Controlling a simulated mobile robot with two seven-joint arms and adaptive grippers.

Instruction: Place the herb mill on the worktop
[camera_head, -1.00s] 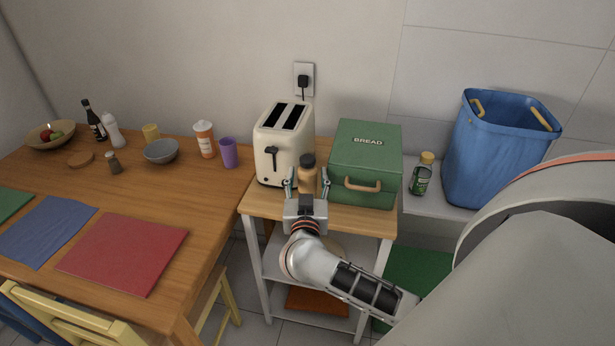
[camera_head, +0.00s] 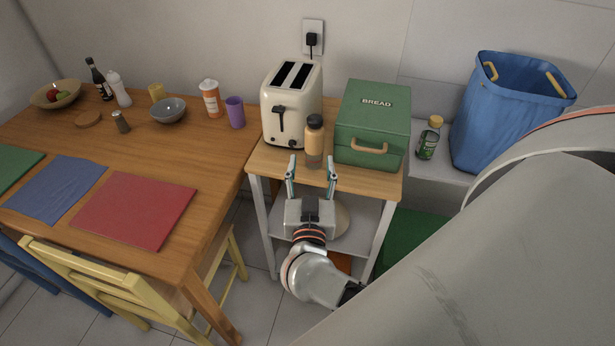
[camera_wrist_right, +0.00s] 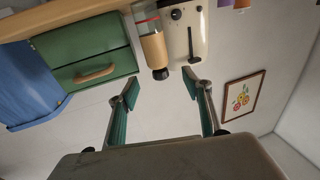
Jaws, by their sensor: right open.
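The herb mill (camera_head: 314,143), a tan jar with a black cap, stands upright on the small wooden worktop (camera_head: 270,160), in front of the toaster and left of the bread box. In the right wrist view the mill (camera_wrist_right: 153,46) shows beyond the fingers, cap toward me. My right gripper (camera_head: 311,172) is open and empty, on the near side of the mill. Its fingers (camera_wrist_right: 159,84) are spread apart, with clear space between them and no grip on the mill. My left gripper is not in view.
A cream toaster (camera_head: 290,105) and a green bread box (camera_head: 372,125) stand close behind and beside the mill. A green-labelled jar (camera_head: 428,140) and a blue bin (camera_head: 505,115) are at right. The dining table (camera_head: 150,150) at left holds mats, a bowl and bottles.

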